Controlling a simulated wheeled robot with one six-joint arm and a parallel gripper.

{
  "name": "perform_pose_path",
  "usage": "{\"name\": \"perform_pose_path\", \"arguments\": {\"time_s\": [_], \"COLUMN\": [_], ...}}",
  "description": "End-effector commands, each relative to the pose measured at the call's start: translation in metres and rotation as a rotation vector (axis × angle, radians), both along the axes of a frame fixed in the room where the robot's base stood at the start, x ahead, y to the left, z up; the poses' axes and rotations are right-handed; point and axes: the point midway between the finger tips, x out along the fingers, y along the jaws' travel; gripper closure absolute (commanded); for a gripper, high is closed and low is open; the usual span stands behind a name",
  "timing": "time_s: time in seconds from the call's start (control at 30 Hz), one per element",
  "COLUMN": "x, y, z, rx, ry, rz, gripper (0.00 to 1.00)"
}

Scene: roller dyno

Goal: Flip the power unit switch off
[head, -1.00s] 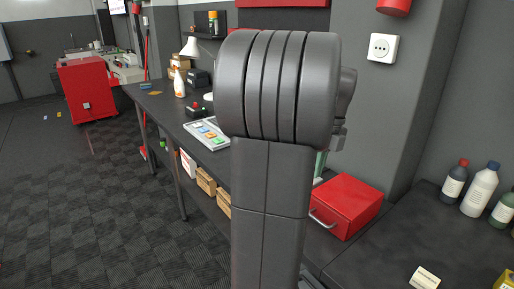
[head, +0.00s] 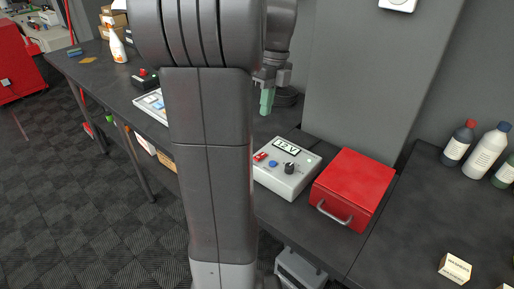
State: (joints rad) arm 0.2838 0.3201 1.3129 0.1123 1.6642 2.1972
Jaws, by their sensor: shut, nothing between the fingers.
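The power unit (head: 281,182) is a pale box with a "12 V" display on the dark bench, right of my arm. Its top face carries a small red switch (head: 260,157), a blue button (head: 273,164) and a black knob (head: 289,168). The switch's position is too small to tell. My gripper (head: 267,103) is shut and empty, with its green fingers pointing down. In the picture it shows above the power unit, apart from it. My arm covers the area just left of the unit.
A red metal box (head: 352,187) with a handle stands close to the unit's right. Bottles (head: 486,150) and a small carton (head: 455,267) are further right. A control panel (head: 151,103) and a spray bottle (head: 117,46) sit on the bench at left.

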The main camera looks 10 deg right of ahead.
Motion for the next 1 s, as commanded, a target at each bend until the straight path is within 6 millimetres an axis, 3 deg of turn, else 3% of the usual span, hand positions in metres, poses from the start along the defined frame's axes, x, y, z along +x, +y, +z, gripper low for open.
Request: {"name": "perform_pose_path", "arguments": {"time_s": [0.2, 0.33, 0.8, 1.0], "x": [0.000, -0.002, -0.013, -0.016], "y": [0.000, 0.002, 0.016, 0.020], "z": [-0.002, -0.013, -0.105, -0.130], "rx": [0.000, 0.001, 0.001, 0.000], "ry": [0.000, 0.003, 0.004, 0.003], "rz": [0.000, 0.000, 0.001, 0.001], "gripper": [1.00, 1.00, 1.00, 1.00]}}
